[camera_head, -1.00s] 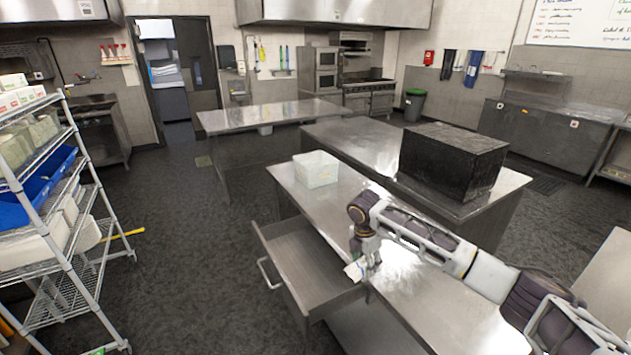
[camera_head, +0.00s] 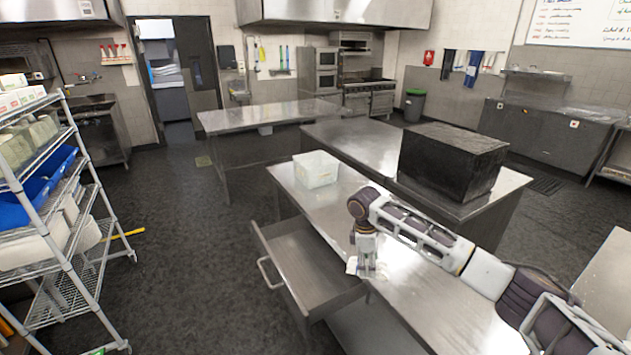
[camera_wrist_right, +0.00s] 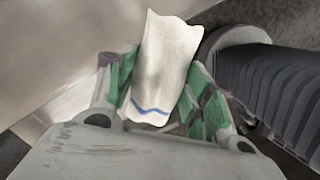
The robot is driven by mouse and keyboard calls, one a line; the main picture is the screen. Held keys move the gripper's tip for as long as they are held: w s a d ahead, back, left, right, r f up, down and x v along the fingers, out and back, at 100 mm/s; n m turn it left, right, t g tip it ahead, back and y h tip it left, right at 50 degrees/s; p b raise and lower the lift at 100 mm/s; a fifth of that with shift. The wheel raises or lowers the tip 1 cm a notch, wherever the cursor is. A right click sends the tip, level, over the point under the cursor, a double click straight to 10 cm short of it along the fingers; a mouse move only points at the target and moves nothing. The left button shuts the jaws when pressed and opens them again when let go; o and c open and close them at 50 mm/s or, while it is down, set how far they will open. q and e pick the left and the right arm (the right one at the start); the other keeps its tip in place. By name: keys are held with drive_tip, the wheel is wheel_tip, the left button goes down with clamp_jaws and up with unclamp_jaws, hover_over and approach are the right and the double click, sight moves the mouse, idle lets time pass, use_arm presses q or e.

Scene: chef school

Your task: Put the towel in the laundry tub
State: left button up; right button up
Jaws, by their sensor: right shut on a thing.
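A white towel with a blue stripe (camera_wrist_right: 165,58) is pinched between the green-padded fingers of my right gripper (camera_wrist_right: 157,98). In the head view the right gripper (camera_head: 367,268) points down close above the front steel table, near the open drawer. A small part of the towel (camera_head: 352,266) shows at its fingertips. I cannot tell whether the towel touches the table. A pale, see-through tub (camera_head: 316,170) stands on the same table, farther back and to the left of the gripper. My left gripper is not in view.
The drawer (camera_head: 303,262) sticks out from the front table (camera_head: 445,305). A large black box (camera_head: 450,165) stands on the table behind, right of the tub. A wire shelf rack (camera_head: 65,230) stands at the left. The tabletop between gripper and tub looks clear.

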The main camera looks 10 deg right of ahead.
sight(367, 263)
drive_tip(key=m, duration=0.3)
drive_tip(key=shift+s+r, duration=0.25)
drive_tip(key=shift+r, duration=0.1)
drive_tip(key=m, duration=0.1)
drive_tip(key=r+m, duration=0.1)
drive_tip(key=m, duration=0.3)
drive_tip(key=shift+s+a+r+g+y, duration=0.25)
drive_tip(key=shift+s+a+g+y, duration=0.1)
drive_tip(key=shift+a+g+y, duration=0.05)
drive_tip(key=m, duration=0.2)
drive_tip(key=s+a+m, duration=0.1)
drive_tip(key=shift+r+m+y, duration=0.3)
drive_tip(key=shift+r, duration=0.05)
drive_tip(key=s+a+f+m+b, duration=0.1)
drive_tip(key=s+a+f+b, duration=0.3)
drive_tip(key=s+f, duration=0.4)
drive_tip(key=shift+s+a+f, duration=0.35)
drive_tip(key=shift+a+f, duration=0.25)
drive_tip(key=shift+f, duration=0.75)
